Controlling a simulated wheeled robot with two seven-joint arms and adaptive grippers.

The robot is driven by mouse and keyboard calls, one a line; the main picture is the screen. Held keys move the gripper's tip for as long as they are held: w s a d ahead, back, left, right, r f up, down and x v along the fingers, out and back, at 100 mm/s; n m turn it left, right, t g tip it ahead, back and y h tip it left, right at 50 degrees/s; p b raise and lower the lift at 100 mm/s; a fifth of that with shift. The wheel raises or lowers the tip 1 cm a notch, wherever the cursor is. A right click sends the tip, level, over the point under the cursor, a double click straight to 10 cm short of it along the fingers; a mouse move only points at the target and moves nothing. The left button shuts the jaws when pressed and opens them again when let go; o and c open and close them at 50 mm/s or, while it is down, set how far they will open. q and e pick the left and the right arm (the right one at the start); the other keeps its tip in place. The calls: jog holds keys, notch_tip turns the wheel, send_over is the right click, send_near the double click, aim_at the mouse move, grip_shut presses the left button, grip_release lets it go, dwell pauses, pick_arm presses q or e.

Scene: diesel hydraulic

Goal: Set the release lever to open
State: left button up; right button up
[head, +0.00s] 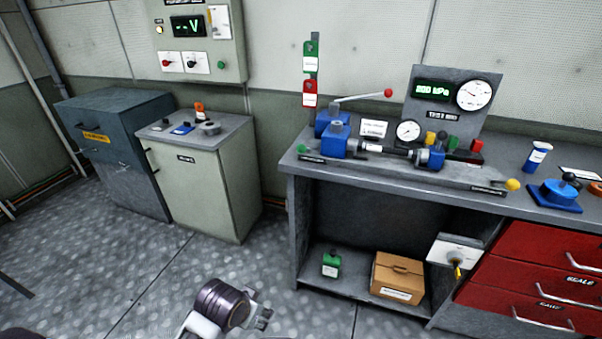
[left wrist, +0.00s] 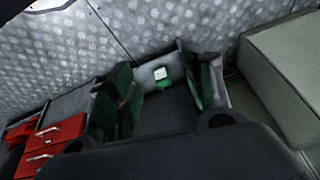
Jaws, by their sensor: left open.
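No readable label tells which handle is the release lever. A white plate (head: 454,249) with a short yellow lever (head: 457,270) pointing down is mounted below the bench top, beside the red drawers. On the bench, a long lever with a red knob (head: 388,93) rises from the blue pump. A yellow knob (head: 513,185) and a green knob (head: 302,148) sit near the bench's front edge. My left gripper (head: 264,317) is low over the floor, in front of the bench and apart from everything. Its fingers stand apart and empty in the left wrist view (left wrist: 157,88). My right gripper is not seen.
The grey bench (head: 400,178) has a lower shelf with a green block (head: 331,264) and a cardboard box (head: 398,277). Red drawers (head: 540,275) stand at right. A pale cabinet (head: 207,195) stands left of the bench. The floor between them is clear.

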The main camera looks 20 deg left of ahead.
pick_arm(q)
jog(key=w+a+r+t, duration=0.1)
jog(key=w+r+t, duration=0.3)
jog(key=w, duration=0.7)
jog(key=m+t+h, duration=0.1)
jog(key=m+t, duration=0.1)
jog(key=t, duration=1.2)
send_near(301, 147)
notch_tip(301, 147, down, 3)
jog(key=s, duration=0.2)
jog(key=shift+s+a+r, duration=0.15)
jog(key=shift+s+a, duration=0.1)
jog(key=shift+a, duration=0.1)
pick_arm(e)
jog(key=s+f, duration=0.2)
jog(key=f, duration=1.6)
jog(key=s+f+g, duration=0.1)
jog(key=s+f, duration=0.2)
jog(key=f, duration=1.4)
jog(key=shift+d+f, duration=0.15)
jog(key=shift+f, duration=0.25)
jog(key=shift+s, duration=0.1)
pick_arm(q)
jog(key=shift+x, duration=6.9)
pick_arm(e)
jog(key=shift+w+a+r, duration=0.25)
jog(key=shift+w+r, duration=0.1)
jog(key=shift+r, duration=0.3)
